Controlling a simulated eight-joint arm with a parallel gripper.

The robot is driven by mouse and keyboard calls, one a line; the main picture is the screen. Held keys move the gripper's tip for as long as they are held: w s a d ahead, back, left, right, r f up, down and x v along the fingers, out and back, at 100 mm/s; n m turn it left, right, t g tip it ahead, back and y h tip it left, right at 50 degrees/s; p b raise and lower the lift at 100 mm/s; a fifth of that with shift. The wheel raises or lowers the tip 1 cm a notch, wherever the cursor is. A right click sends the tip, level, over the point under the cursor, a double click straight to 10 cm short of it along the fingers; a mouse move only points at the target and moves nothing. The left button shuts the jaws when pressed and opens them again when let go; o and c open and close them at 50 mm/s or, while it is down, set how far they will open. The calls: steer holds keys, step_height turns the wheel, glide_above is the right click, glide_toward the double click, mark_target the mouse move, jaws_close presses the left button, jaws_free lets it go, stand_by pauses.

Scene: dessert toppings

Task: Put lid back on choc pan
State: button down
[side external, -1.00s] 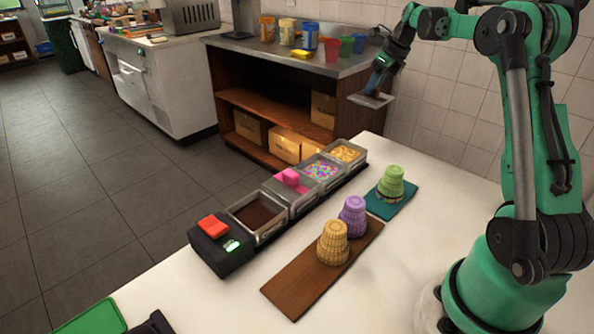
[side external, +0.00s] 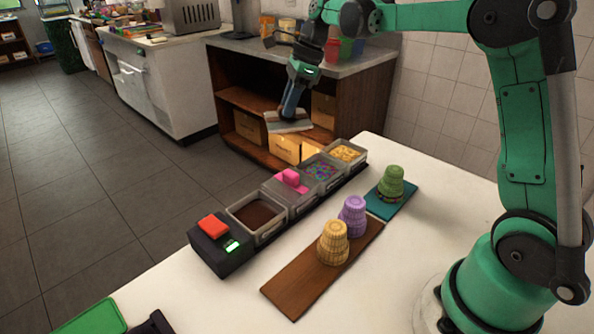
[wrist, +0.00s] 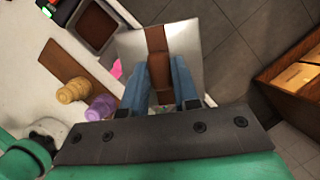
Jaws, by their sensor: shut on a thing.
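My gripper (side external: 292,105) is shut on the lid (side external: 288,126), a flat silvery square plate, in the air beyond the far side of the row of pans. In the wrist view my blue fingers (wrist: 160,84) grip the lid's brown handle (wrist: 158,62), and the plate (wrist: 200,48) spreads out below them. The choc pan (side external: 271,233) is uncovered, with dark brown chocolate (side external: 256,214) inside. Its chocolate also shows at the top left of the wrist view (wrist: 97,25). The lid is apart from the pan.
A black box with a red top (side external: 213,226) ends the row. Stacked cups (side external: 333,243) stand on a brown board (side external: 300,285).

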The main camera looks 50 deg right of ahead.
steer(key=s+a+f+n+g+y, duration=0.1)
steer(key=s+a+f+n, duration=0.2)
steer(key=a, duration=0.4)
steer(key=s+a+f+n+g, duration=0.1)
steer(key=s+a+n, duration=0.1)
steer(key=a+n, duration=0.35)
steer(key=shift+m, duration=0.75)
steer(key=shift+d+f+x, duration=0.1)
steer(key=shift+d+x, duration=0.1)
steer(key=shift+x, duration=0.65)
steer(key=shift+d+f+x, duration=0.1)
steer(key=shift+d+x, duration=0.05)
steer(key=shift+x, duration=0.75)
steer(key=shift+d+x, duration=0.2)
steer(key=shift+x, duration=0.65)
steer(key=shift+s+f, duration=0.15)
steer(key=shift+f, duration=0.4)
steer(key=shift+c, duration=0.5)
jaws_free()
steer(key=shift+r, duration=0.1)
step_height(320, 180, up, 7)
